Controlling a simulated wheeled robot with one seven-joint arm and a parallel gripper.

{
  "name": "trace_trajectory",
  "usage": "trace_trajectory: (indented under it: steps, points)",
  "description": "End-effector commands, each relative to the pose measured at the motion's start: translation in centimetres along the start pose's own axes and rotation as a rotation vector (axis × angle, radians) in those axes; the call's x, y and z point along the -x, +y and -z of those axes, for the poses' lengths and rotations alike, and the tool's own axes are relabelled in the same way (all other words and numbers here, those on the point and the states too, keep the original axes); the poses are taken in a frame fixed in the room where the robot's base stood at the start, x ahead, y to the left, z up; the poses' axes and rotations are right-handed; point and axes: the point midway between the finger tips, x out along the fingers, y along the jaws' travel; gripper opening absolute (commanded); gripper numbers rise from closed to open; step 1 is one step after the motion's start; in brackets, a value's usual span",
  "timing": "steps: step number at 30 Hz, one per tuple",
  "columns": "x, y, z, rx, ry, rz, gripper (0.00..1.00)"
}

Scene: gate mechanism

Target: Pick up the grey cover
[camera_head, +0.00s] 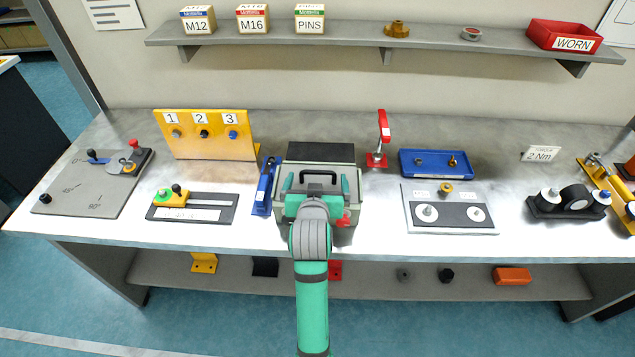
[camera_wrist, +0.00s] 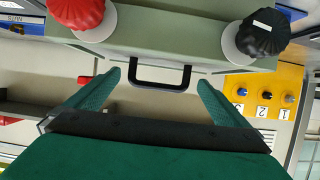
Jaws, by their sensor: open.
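The grey cover (camera_head: 334,188) is on a grey-green box near the middle of the bench, with a black loop handle (camera_head: 318,172) standing on it. The handle also shows in the wrist view (camera_wrist: 160,88). My gripper (camera_head: 317,182) is over the box. In the wrist view my gripper (camera_wrist: 160,77) is open, with one green finger on each side of the handle and a gap to both. Nothing is held. My gripper and arm hide part of the cover and the box front in the head view.
A red knob (camera_wrist: 76,12) and a black knob (camera_wrist: 262,34) stick out from the box. A blue device (camera_head: 265,187) stands close at its left. A red-handled clamp (camera_head: 380,140) and a blue tray (camera_head: 436,163) are to its right. A shelf (camera_head: 360,37) runs along the wall.

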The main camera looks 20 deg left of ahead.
Motion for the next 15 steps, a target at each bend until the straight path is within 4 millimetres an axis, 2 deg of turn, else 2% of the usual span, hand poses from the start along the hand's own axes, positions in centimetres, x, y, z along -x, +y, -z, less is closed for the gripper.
trace_trajectory:
  steps: [6,15]
  points:
    - [-2.8,0.1,-0.1,0.0,-0.001,0.0,1.0]
    - [-3.3,0.0,-0.1,0.001,0.0,0.001,1.0]
